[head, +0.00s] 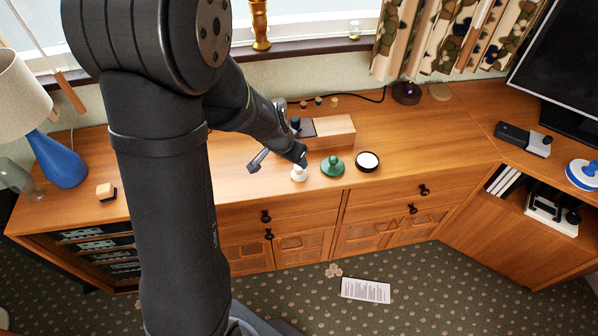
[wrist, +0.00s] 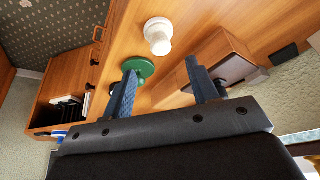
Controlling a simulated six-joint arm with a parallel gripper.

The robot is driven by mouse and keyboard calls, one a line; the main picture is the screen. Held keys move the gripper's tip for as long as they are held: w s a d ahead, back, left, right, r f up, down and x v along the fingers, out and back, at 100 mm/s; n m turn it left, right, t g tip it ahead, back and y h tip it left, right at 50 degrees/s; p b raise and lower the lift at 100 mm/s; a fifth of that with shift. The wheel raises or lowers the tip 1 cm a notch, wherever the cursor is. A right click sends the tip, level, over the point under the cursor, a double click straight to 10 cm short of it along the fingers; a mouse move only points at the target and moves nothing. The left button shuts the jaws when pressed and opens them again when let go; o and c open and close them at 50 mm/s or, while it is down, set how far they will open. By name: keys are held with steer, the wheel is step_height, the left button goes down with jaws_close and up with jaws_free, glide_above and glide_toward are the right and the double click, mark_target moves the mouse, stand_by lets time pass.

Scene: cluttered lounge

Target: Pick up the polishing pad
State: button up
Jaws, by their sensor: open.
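Nothing is clearly marked as the polishing pad; several small round pieces could be it. A white piece with a round base and knob (head: 299,173) stands on the wooden cabinet near its front edge. In the wrist view this white piece (wrist: 158,36) lies beyond the fingertips, roughly between them. A green disc with a knob (head: 333,166) stands to its right; it also shows in the wrist view (wrist: 139,67), partly behind a finger. A black round piece with a white top (head: 367,161) is further right. My gripper (head: 279,159) is open and empty (wrist: 163,70), above the cabinet.
A wooden box (head: 333,132) stands close behind the green disc, near my gripper. A blue lamp (head: 57,160) and a small two-tone block (head: 105,190) are at left. A blue-and-white round piece (head: 582,174) is at far right.

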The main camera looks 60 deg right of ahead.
steer(key=shift+x, duration=4.4)
steer(key=shift+d+r, duration=0.1)
steer(key=shift+d, duration=0.05)
steer(key=c, duration=0.7)
steer(key=shift+r, duration=0.5)
step_height(320, 180, up, 3)
steer(key=shift+s+r, duration=0.1)
steer(key=shift+r, duration=0.15)
steer(key=s+r, duration=0.2)
steer(key=s, duration=0.1)
steer(key=s+a+r, duration=0.1)
steer(key=s+r, duration=0.1)
steer(key=s, duration=0.2)
steer(key=s+a+r, duration=0.1)
steer(key=s+r, duration=0.1)
steer(key=s, duration=0.2)
steer(key=shift+s+a+r, duration=0.1)
steer(key=shift+r, duration=0.15)
